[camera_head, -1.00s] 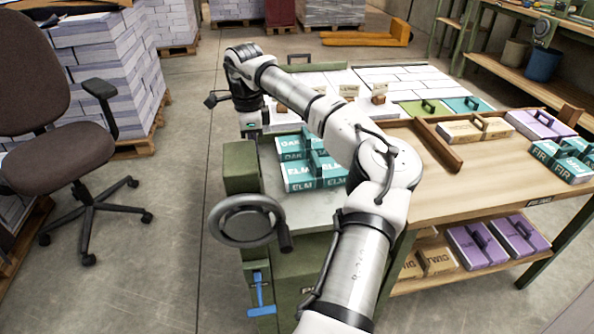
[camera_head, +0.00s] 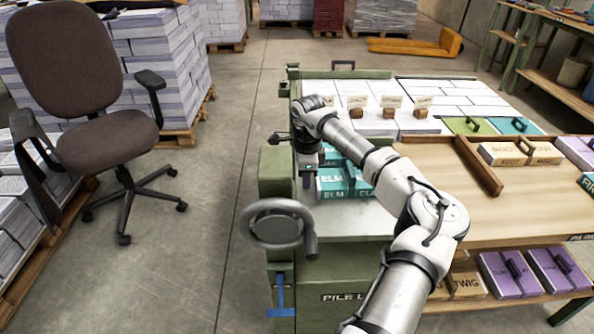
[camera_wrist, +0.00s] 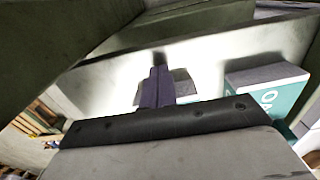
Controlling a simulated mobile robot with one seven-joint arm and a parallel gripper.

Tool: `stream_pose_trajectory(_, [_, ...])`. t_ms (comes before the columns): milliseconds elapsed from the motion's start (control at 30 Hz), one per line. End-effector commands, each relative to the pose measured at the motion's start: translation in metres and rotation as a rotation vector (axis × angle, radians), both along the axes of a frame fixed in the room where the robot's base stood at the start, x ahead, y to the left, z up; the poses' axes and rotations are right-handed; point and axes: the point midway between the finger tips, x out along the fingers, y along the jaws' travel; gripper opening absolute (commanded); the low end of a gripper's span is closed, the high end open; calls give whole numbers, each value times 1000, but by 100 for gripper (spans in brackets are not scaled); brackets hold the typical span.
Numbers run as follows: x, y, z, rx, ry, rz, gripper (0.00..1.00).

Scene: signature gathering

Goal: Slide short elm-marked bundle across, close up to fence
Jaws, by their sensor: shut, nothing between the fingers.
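Teal bundles stand in a group on the machine's pale bed. In the wrist view the dark shut fingers (camera_wrist: 157,87) reach down to the pale bed. A teal bundle marked OA (camera_wrist: 268,92) stands to their right, apart from them. A grey-topped block shows partly behind the fingers. I cannot tell for sure which part is the fence; a dark green wall (camera_wrist: 75,40) rises close by at upper left.
A green post (camera_head: 276,172) and handwheel (camera_head: 277,223) stand at the bed's front left. White paper stacks with small tagged blocks (camera_head: 357,112) lie behind the bundles. A wooden table (camera_head: 440,165) with a raised brown strip adjoins at right. The bed's front (camera_head: 355,220) is bare.

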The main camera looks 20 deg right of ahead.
Motion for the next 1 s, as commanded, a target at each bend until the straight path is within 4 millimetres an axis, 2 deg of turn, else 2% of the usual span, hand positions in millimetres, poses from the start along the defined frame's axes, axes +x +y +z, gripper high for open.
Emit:
stream_pose_trajectory(133, [-3, -9, 0, 0, 1, 1, 0])
stream_pose_trajectory(567, [-4, -15, 0, 0, 1, -1, 0])
stream_pose_trajectory(667, [-9, -31, 0, -1, 1, -4, 0])
stream_pose_trajectory(1000, [-37, -127, 2, -2, 2, -6, 0])
